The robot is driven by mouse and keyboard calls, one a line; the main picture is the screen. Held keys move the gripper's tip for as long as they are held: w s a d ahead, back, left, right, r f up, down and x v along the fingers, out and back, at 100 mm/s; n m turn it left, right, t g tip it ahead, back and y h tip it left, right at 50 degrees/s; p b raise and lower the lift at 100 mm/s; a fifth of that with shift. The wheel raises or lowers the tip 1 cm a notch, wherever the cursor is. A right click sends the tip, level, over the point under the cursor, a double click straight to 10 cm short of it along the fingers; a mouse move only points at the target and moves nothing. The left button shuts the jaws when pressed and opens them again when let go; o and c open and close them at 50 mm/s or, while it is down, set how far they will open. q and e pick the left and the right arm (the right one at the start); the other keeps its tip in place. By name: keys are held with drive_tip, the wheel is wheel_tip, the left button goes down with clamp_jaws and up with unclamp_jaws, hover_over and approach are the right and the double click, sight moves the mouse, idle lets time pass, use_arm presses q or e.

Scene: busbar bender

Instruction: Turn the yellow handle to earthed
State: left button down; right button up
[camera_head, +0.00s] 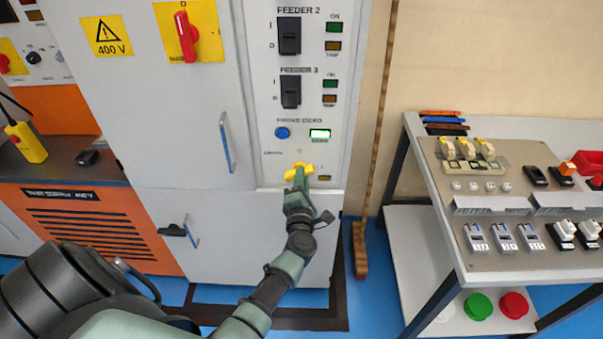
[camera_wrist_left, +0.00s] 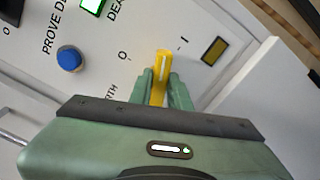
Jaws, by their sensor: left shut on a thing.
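The yellow handle (camera_head: 299,168) is on the lower part of the white switch panel, below the PROVE DEAD row. In the left wrist view the yellow handle (camera_wrist_left: 161,75) stands between the two green fingers of my left gripper (camera_wrist_left: 161,88). The fingers are shut on it. In that view its far end points between an "O" mark and an "I" mark, and the "EARTH" mark is partly hidden by the finger. In the head view my left gripper (camera_head: 298,183) reaches the handle from below and covers part of it. My right gripper is not in view.
A blue button (camera_head: 282,132) and a lit green lamp (camera_head: 320,133) are just above the handle. A red rotary switch (camera_head: 187,36) is on the cabinet door. A broom (camera_head: 361,250) leans on the wall. A bench (camera_head: 470,268) with parts stands at the right.

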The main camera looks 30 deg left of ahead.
use_arm(q)
drive_tip(key=shift+f+m+p, duration=0.2)
drive_tip(key=shift+m+p, duration=0.7)
drive_tip(key=shift+m, duration=1.4)
drive_tip(key=c, duration=1.3)
unclamp_jaws()
drive_tip(key=shift+p+v, duration=0.95)
drive_tip(key=shift+v, duration=2.95)
drive_tip(key=shift+d, duration=0.1)
